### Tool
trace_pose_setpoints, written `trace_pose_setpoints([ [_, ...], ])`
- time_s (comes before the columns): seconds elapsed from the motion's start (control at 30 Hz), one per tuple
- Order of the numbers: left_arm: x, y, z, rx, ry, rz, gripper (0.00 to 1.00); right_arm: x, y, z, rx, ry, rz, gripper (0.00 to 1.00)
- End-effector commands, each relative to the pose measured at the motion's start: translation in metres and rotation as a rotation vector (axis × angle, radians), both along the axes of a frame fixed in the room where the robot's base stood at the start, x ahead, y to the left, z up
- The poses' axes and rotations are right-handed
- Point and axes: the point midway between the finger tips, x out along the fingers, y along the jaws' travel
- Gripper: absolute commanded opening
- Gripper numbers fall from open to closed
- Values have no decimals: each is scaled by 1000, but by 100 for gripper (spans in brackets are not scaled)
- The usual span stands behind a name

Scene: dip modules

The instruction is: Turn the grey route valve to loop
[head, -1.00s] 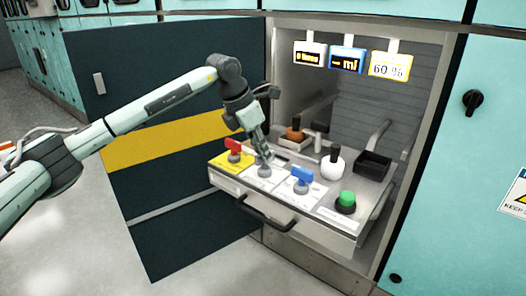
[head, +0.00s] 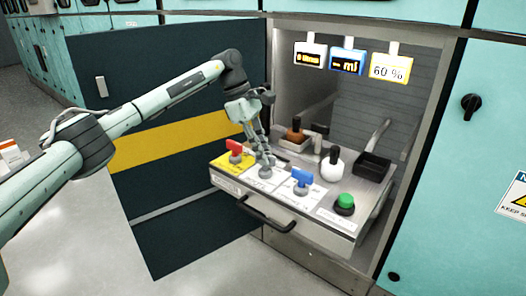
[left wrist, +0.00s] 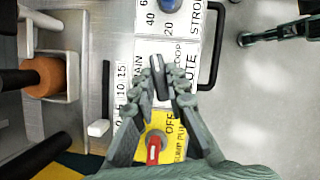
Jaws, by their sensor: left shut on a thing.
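The grey route valve (left wrist: 160,78) sits on a white plate (left wrist: 170,50) lettered ROUTE, with partly covered DRAIN and LOOP labels. My left gripper (head: 266,172) reaches down to it from above. In the left wrist view the two fingers of my left gripper (left wrist: 163,98) are shut on the valve's handle, one on each side. The handle runs nearly up and down that picture; I cannot tell which label it points to. In the head view the fingers hide most of the valve. A dark jointed part (left wrist: 280,33), apparently of my right arm, shows at the right edge.
A red valve (head: 235,147) on a yellow plate stands close to the left, a blue valve (head: 302,177) to the right. The drawer handle (head: 265,215) is in front.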

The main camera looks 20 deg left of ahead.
Motion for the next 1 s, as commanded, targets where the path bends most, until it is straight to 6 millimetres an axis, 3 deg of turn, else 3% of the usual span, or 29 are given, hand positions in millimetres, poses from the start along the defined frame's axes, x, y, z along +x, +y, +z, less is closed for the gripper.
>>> trace_pose_setpoints([
  [0.43, 2, 0, 0, 2, -2, -259, 0, 4, 1, 0, 2, -5, 0, 40],
  [1.0, 2, 0, 1, 2, -3, -311, 0, 2, 0, -2, 2, 0, 1, 40],
])
